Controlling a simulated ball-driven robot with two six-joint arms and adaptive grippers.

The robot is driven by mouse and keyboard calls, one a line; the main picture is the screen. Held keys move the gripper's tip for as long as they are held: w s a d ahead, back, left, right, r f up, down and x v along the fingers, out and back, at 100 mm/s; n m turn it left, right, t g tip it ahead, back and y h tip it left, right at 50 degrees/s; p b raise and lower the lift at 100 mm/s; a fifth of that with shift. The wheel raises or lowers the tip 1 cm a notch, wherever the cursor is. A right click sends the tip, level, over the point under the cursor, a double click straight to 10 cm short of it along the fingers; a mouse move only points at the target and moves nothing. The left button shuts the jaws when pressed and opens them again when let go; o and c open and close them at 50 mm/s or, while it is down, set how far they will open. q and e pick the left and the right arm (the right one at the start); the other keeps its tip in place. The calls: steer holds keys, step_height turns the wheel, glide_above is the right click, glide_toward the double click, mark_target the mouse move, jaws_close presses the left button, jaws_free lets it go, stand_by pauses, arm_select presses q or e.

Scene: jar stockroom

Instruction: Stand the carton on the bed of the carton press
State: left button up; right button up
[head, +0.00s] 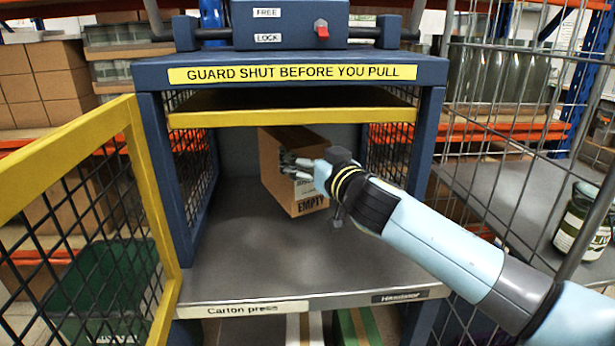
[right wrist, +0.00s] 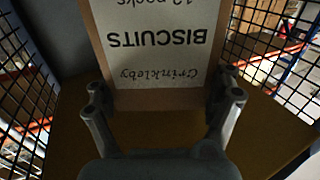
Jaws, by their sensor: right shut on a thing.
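The brown carton (head: 271,165), marked EMPTY low on its side, is inside the carton press (head: 428,130), over the grey bed (head: 250,262). It looks tilted, and I cannot tell whether its bottom touches the bed. My right gripper (head: 292,165) reaches in from the right and is shut on the carton. In the right wrist view, its two fingers flank the carton (right wrist: 155,45), whose BISCUITS label appears upside down. My left gripper is not in view.
The yellow mesh guard (head: 130,130) stands open at the left. A yellow plate (head: 290,116) hangs above the carton. Mesh walls close the press's sides. A wire cage with a jar (head: 577,220) is at the right. The front of the bed is clear.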

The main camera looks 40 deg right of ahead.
step_height(320, 180, down, 4)
steer(key=shift+b, duration=1.05)
steer(key=shift+w+d, duration=0.1)
steer(key=shift+w, duration=0.05)
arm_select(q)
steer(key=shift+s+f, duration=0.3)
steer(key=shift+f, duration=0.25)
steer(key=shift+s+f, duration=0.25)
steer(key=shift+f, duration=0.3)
arm_select(e)
steer(key=o, duration=1.5)
steer(key=shift+c, duration=0.2)
arm_select(q)
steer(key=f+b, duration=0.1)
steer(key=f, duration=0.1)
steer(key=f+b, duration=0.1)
steer(key=b, duration=0.1)
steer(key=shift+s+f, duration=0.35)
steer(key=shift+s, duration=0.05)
arm_select(e)
steer(key=s+a, duration=0.2)
steer(key=s, duration=1)
